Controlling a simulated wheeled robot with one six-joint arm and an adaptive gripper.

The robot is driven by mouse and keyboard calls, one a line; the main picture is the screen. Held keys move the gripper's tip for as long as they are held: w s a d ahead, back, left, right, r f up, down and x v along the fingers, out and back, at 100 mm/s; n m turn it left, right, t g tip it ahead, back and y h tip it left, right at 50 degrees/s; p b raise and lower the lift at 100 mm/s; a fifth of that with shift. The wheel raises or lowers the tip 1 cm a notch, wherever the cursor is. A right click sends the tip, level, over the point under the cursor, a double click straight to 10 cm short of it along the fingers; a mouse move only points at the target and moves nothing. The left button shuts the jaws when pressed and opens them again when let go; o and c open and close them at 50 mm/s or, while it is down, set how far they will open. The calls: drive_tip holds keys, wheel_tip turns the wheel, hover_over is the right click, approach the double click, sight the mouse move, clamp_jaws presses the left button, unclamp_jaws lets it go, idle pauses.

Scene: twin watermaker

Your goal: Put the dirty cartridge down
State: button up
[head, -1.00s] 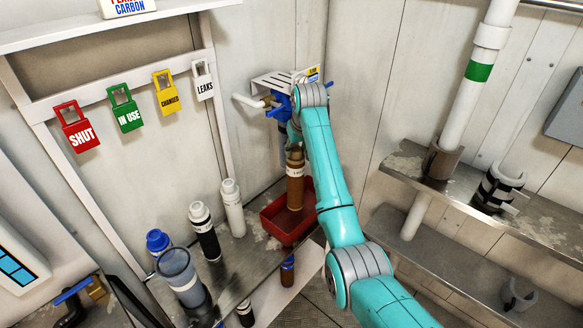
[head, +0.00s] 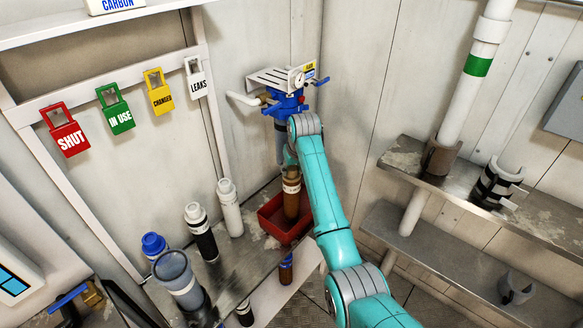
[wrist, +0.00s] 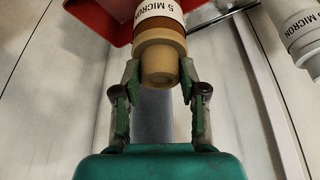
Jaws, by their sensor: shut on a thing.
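The dirty cartridge (head: 291,203) is brown with a white band and stands upright in the head view, its lower end inside the red tray (head: 265,222). I cannot tell whether it touches the tray floor. My gripper (head: 291,167) is above it, mostly hidden by my arm. In the wrist view my gripper (wrist: 160,88) is shut on the tan end cap of the cartridge (wrist: 160,57), below the "5 MICRON" band. The red tray (wrist: 95,12) also shows there behind the cartridge.
On the bench left of the tray stand a white cartridge (head: 230,210), a black one (head: 202,235) and a clear grey cup (head: 178,278). A blue filter head (head: 287,103) is on the wall behind. Metal shelves (head: 455,180) are on the right.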

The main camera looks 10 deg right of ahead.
drive_tip(key=shift+f, duration=0.1)
drive_tip(key=o, duration=1.1)
drive_tip(key=shift+c, duration=0.2)
drive_tip(key=v, duration=1.2)
